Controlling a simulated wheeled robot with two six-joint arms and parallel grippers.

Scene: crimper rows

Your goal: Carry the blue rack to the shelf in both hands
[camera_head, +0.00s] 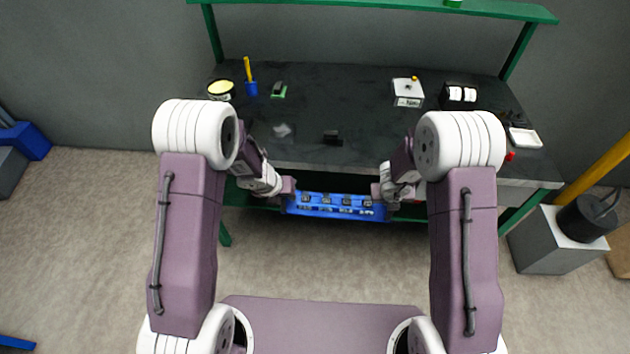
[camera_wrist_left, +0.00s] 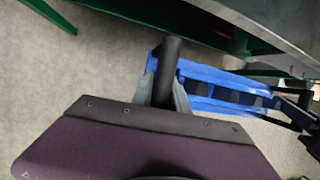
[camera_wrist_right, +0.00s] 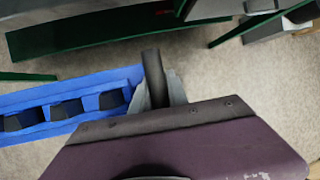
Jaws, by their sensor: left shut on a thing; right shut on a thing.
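The blue rack (camera_head: 336,206) is held between my two grippers, in front of the bench's near edge and below its top. Several dark blocks sit in a row in it. My left gripper (camera_head: 287,197) is shut on the rack's left end; the rack also shows in the left wrist view (camera_wrist_left: 215,75). My right gripper (camera_head: 384,195) is shut on its right end; the rack also shows in the right wrist view (camera_wrist_right: 85,83). The rack looks about level in the head view. A green lower shelf (camera_wrist_right: 90,33) of the bench shows behind the rack in the right wrist view.
The dark bench top (camera_head: 340,105) holds a yellow-topped tin (camera_head: 221,88), a blue cup (camera_head: 251,88), a white box (camera_head: 408,90) and a small black block (camera_head: 332,137). A green upper shelf (camera_head: 390,5) spans the back. A grey box (camera_head: 550,243) stands at right. Floor in front is clear.

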